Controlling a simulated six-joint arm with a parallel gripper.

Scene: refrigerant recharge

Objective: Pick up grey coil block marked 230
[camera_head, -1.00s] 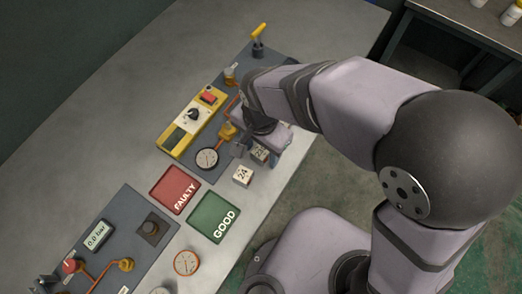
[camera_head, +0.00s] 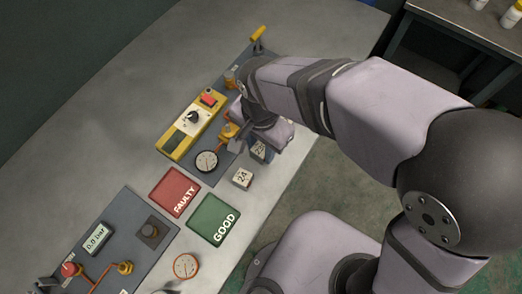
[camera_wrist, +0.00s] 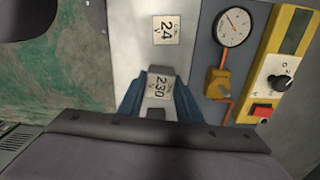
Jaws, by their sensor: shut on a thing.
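The grey coil block marked 230 (camera_wrist: 159,87) is between the fingers of my gripper (camera_wrist: 158,100) in the wrist view, with its label facing the camera. My gripper is shut on it. In the head view the block (camera_head: 259,151) shows only partly below my gripper, and my wrist hides the rest. I cannot tell for sure whether the block is clear of the table. The coil block marked 24 (camera_head: 242,178) stands apart from it, nearer the green pad; it also shows in the wrist view (camera_wrist: 166,30).
A round gauge (camera_head: 206,161), a brass valve (camera_head: 229,131) and a yellow meter (camera_head: 191,124) with a red button lie close beside my gripper. The red FAULTY pad (camera_head: 175,191) and green GOOD pad (camera_head: 213,220) are empty. A second panel (camera_head: 125,225) is at lower left.

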